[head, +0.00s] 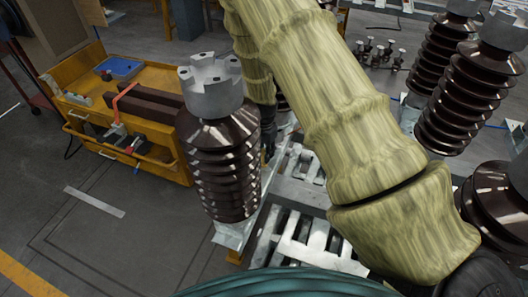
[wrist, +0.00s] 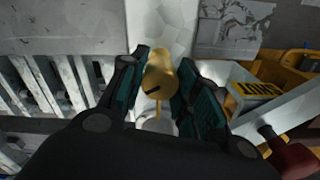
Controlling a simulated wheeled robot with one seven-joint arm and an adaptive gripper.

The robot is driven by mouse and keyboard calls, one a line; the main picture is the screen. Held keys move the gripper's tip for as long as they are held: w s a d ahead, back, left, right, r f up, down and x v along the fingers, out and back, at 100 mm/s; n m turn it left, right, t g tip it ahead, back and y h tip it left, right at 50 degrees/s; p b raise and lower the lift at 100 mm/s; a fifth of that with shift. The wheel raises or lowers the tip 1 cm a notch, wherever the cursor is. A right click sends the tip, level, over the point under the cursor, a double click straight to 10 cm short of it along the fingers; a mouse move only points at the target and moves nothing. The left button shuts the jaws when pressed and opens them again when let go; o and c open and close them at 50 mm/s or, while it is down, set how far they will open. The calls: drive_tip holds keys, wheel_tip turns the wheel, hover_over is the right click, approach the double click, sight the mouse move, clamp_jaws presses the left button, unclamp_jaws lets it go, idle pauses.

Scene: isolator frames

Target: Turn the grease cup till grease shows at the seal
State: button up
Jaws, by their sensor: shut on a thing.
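The brass grease cup (wrist: 160,76) shows in the wrist view, a small golden rounded body with a dark slot mark on its near side. My gripper (wrist: 163,88) has its teal-padded fingers on either side of the cup and is shut on it. A pale round part (wrist: 158,127) shows just below the cup, between the fingers. I cannot make out the seal or any grease. In the head view the cup is hidden behind the ribbed brown insulator (head: 220,165) and my sleeved arm; only a dark bit of my gripper shows there.
Slotted grey metal frames (head: 305,240) lie beneath my arm. The brown insulator with a grey castellated cap (head: 211,82) stands close left. More insulators (head: 455,95) stand at the right. A yellow tool cart (head: 160,80) is at the back left. Floor at the lower left is clear.

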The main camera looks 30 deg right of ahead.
sight(264, 151)
drive_tip(key=m, duration=0.5)
drive_tip(key=shift+w+r+m+p, duration=0.1)
drive_tip(key=shift+m+p, duration=0.2)
drive_tip(key=shift+p, duration=0.1)
drive_tip(key=m+p, duration=0.1)
drive_tip(key=m, duration=0.4)
drive_tip(key=shift+m, duration=0.4)
drive_tip(key=shift+m, duration=0.3)
drive_tip(key=o, duration=1)
wheel_tip(264, 151, up, 12)
